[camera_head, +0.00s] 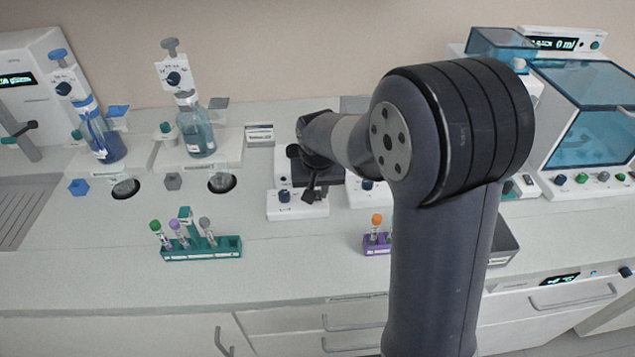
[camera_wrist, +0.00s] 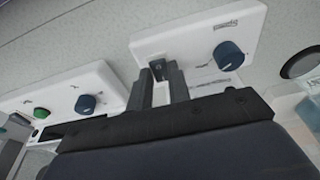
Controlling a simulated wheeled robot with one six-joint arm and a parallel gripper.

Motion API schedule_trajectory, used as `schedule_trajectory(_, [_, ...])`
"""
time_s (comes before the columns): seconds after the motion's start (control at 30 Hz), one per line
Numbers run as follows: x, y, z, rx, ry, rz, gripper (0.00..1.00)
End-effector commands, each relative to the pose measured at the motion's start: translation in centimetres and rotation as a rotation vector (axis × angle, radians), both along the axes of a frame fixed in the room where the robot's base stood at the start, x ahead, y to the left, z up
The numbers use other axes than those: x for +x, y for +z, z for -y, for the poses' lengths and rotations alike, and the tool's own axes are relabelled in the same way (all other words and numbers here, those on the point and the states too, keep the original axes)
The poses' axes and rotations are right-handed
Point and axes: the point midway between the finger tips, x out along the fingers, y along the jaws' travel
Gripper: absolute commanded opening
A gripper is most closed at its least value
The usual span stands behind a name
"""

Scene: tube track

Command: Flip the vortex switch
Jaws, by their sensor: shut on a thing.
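The vortex mixer (camera_head: 283,210) is a white unit with a dark blue knob on its front, standing near the middle of the bench. In the wrist view, its white panel (camera_wrist: 198,38) carries a dark blue knob (camera_wrist: 229,55) and a small dark switch (camera_wrist: 157,66). My gripper (camera_head: 309,196) reaches down over the mixer's front. In the wrist view, the fingers of my gripper (camera_wrist: 162,75) are close around the switch, shut on it. The switch's exact tilt cannot be told, and my gripper hides it in the head view.
A neighbouring white unit (camera_wrist: 57,96) with green and blue knobs stands beside the mixer. A teal tube rack (camera_head: 203,252) and a purple tube rack (camera_head: 377,246) stand in front. Bottle dispensers (camera_head: 200,135) are at left; a blue-lidded machine (camera_head: 590,110) is at right.

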Motion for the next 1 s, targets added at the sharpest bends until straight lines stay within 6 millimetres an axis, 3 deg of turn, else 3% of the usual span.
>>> schedule_trajectory(0.03, [0.19, 0.64, 0.04, -0.001, -0.002, -0.030, 0.00])
schedule_trajectory(0.3, [0.53, 0.34, 0.01, 0.000, 0.000, -0.145, 0.00])
schedule_trajectory(0.67, [0.54, 0.17, -0.02, 0.001, 0.000, -0.157, 0.00])
schedule_trajectory(0.7, [0.54, 0.17, -0.01, 0.001, 0.000, -0.157, 0.20])
schedule_trajectory(0.93, [0.53, 0.16, -0.01, 0.000, 0.000, -0.157, 0.39])
schedule_trajectory(1.0, [0.52, 0.15, 0.00, 0.000, 0.000, -0.157, 0.40])
